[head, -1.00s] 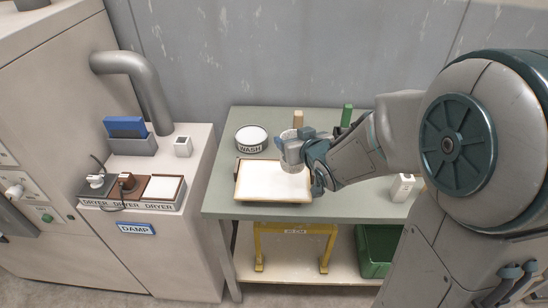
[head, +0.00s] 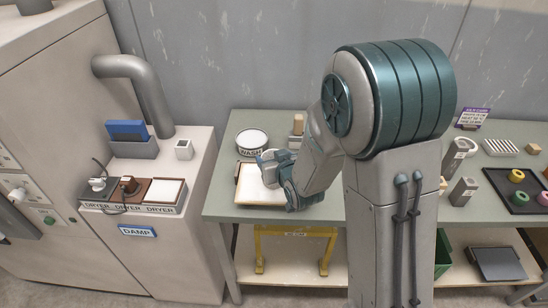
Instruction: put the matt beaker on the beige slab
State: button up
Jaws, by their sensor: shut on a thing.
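My gripper (head: 270,168) is at the left part of the green table, over a shallow pale tray or slab (head: 246,184) with a tan rim. It is shut on a pale grey cup-like thing, which I take for the matt beaker (head: 266,161); the fingers and wrist hide part of it. I cannot tell whether it touches the pale surface below. Another pale slab (head: 165,190) lies bare in the right-hand dryer place on the left cabinet. I cannot tell for sure which of the two is the beige slab.
A round WASH tub (head: 250,143) and a wooden-topped block (head: 298,125) stand behind my gripper. A blue-filled holder (head: 130,140) and a small white block (head: 183,149) stand on the cabinet. A dark tray with coloured rings (head: 515,190) is at the right. My arm hides the table's middle.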

jog(key=shift+f+b, duration=0.2)
jog(key=shift+b, duration=0.15)
jog(key=o, duration=1.5)
jog(key=shift+r, duration=0.1)
